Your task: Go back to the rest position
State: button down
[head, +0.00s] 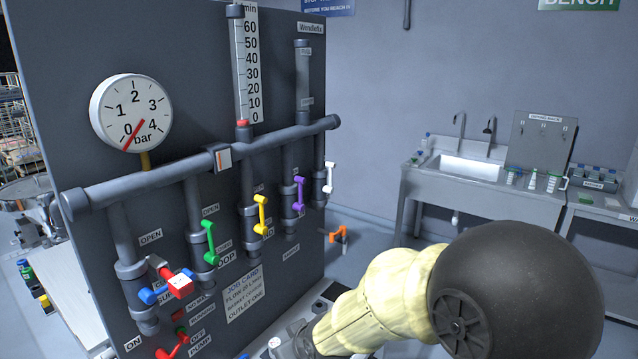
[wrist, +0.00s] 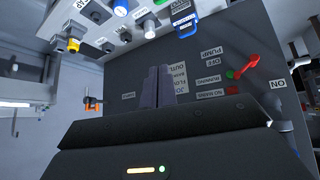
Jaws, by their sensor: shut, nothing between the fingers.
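My gripper (wrist: 159,88) shows in the wrist view with its two dark fingers together and nothing between them. It points towards the dark panel (wrist: 228,85), near the job card, and I see no contact with any handle. In the head view my arm reaches in from the lower right, and the fingers cannot be made out there. The same panel (head: 50,100) fills the left of the head view.
Panel handles stick out: a red-and-blue one (head: 177,283), green (head: 210,243), yellow (head: 263,215), purple (head: 299,193), white (head: 330,178) and red PUMP (head: 173,346). The gauge (head: 131,113) needle points near 0.

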jog(key=s+d+f+m+g+h, duration=0.1)
jog(key=s+d+m+g+h, duration=0.1)
jog(key=s+d, duration=0.4)
jog(key=s+d+f+m+g+h, duration=0.1)
jog(key=s+d+m, duration=0.4)
jog(key=d, duration=0.9)
jog(key=shift+s+d+f+g+h, duration=0.15)
jog(key=shift+s+d+g+h, duration=0.2)
jog(key=shift+g+h, duration=0.15)
jog(key=c, duration=2.1)
grip_release()
jog(key=o, duration=0.6)
